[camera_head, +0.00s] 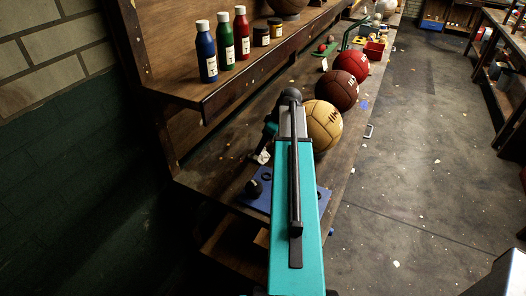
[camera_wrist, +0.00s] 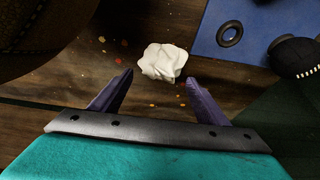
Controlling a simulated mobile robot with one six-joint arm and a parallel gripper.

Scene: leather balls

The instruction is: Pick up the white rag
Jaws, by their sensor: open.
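The white rag (camera_wrist: 162,63) is a small crumpled bundle on the brown wooden bench in the wrist view. My gripper (camera_wrist: 158,85) is open there, with its two dark purple fingers apart. The rag lies just beyond the fingertips, roughly centred between them, and nothing is held. In the head view the rag (camera_head: 263,157) shows as a small white patch left of my teal arm. My fingers are hidden behind the arm in that view.
A blue mat (camera_wrist: 235,30) with a black ring (camera_wrist: 230,34) lies right of the rag. A tan ball (camera_head: 323,126), a brown ball (camera_head: 337,91) and a red ball (camera_head: 352,66) line the bench. Paint bottles (camera_head: 224,42) stand on the shelf above.

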